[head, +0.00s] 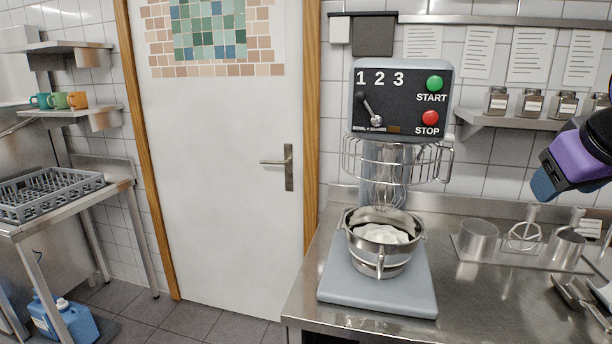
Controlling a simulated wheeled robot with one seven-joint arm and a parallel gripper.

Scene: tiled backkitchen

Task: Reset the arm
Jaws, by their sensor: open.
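My gripper (543,186) shows at the right edge of the head view, purple and black with a blue tip. It is raised above the steel counter (475,300), to the right of the mixer, and touches nothing that I can see. It is open, and I see nothing held in it. The rest of my arm is mostly cut off by the right edge.
A stand mixer (402,97) with START and STOP buttons stands on the counter. Its steel bowl (381,262) holds something white. Jars (530,103) line a wall shelf behind.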

